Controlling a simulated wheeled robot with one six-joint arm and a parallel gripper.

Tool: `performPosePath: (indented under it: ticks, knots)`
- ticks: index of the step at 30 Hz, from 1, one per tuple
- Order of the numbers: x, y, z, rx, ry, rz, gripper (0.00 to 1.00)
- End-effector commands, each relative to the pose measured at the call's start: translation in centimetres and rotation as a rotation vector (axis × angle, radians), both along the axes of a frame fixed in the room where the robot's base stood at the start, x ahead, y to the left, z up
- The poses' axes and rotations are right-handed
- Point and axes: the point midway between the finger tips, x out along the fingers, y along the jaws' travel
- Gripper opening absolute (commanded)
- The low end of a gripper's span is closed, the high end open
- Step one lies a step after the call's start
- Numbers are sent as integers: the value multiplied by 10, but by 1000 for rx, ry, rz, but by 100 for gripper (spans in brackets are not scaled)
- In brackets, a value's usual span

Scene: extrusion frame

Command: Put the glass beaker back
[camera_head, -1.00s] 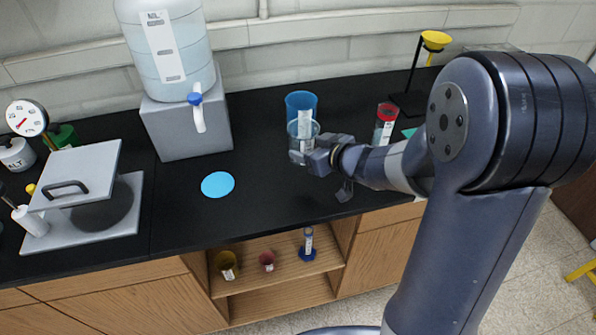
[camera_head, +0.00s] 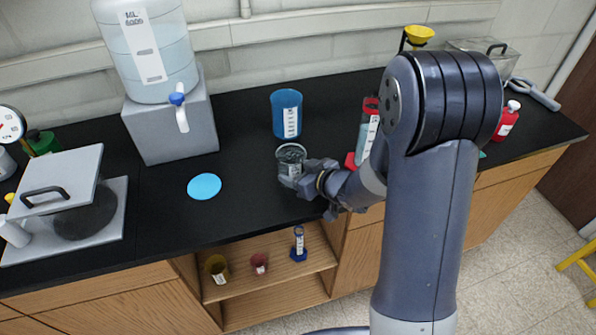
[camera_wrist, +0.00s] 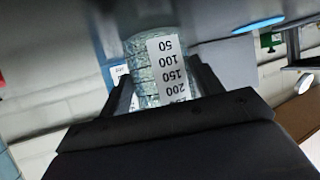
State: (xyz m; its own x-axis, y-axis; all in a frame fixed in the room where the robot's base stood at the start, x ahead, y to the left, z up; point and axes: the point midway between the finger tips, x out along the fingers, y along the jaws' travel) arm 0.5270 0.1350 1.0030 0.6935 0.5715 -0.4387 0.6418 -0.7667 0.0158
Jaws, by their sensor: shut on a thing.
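The glass beaker (camera_head: 290,162) is clear, with a white graduated label that shows in the wrist view (camera_wrist: 166,68). My gripper (camera_head: 302,179) is shut on it, with one finger on each side in the wrist view. The beaker is over the black counter, in front of the blue beaker. I cannot tell whether its base touches the counter. A flat light-blue disc (camera_head: 204,186) lies on the counter to its left, with nothing on it. The disc also shows in the wrist view (camera_wrist: 258,25).
A blue beaker (camera_head: 286,113) stands behind the glass beaker. A large water container with a tap (camera_head: 150,50) sits on a grey block (camera_head: 170,130) at the back left. Open shelves (camera_head: 270,285) are below.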

Motion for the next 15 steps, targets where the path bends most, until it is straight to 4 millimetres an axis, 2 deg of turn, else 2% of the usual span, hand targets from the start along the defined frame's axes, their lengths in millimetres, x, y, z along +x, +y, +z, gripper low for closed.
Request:
performPosePath:
  ticks: [1, 2, 3, 9, 15]
  knots:
    - [0, 0, -3, 0, 0, 0, 37]
    - [0, 0, -2, 0, 0, 0, 63]
    - [0, 0, -2, 0, 0, 0, 67]
    - [0, 0, -2, 0, 0, 0, 83]
    - [0, 0, -1, 0, 0, 0, 83]
